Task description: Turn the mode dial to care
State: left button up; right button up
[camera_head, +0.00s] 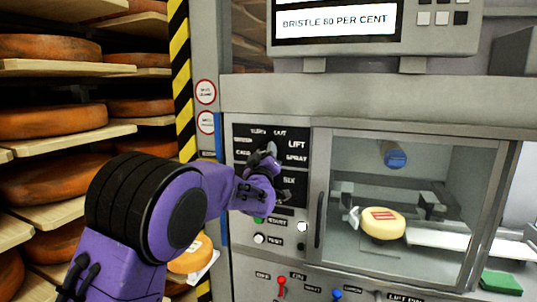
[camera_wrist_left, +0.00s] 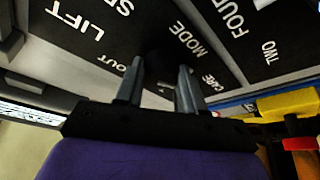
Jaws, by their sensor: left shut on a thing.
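My left gripper (camera_head: 268,152) reaches the black label panel (camera_head: 302,132) left of the glass door. In the left wrist view, its two grey fingers (camera_wrist_left: 160,80) stand on either side of the dark mode dial (camera_wrist_left: 157,64) and are shut on it. The dial is hard to make out against the black panel, and its pointer cannot be read. The words MODE, CARE, OUT and LIFT show around it in the left wrist view. In the head view my gripper covers most of the dial. My right gripper is in neither view.
Below the panel are small round buttons (camera_head: 259,239) and a red switch (camera_head: 281,286). Right of it, a door handle (camera_head: 320,220) stands out. A cheese wheel (camera_head: 382,224) lies behind the glass. Shelves of cheese wheels (camera_head: 50,122) fill the left side.

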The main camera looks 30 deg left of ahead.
pick_arm(q)
jog(key=shift+r, duration=0.35)
jog(key=o, duration=1)
jog(key=shift+f, duration=0.1)
jog(key=shift+w+f, duration=0.15)
jog(key=b+v, duration=0.5)
jog(key=v, duration=0.5)
jog(key=shift+s+d+f, duration=0.1)
jog(key=shift+s, duration=0.1)
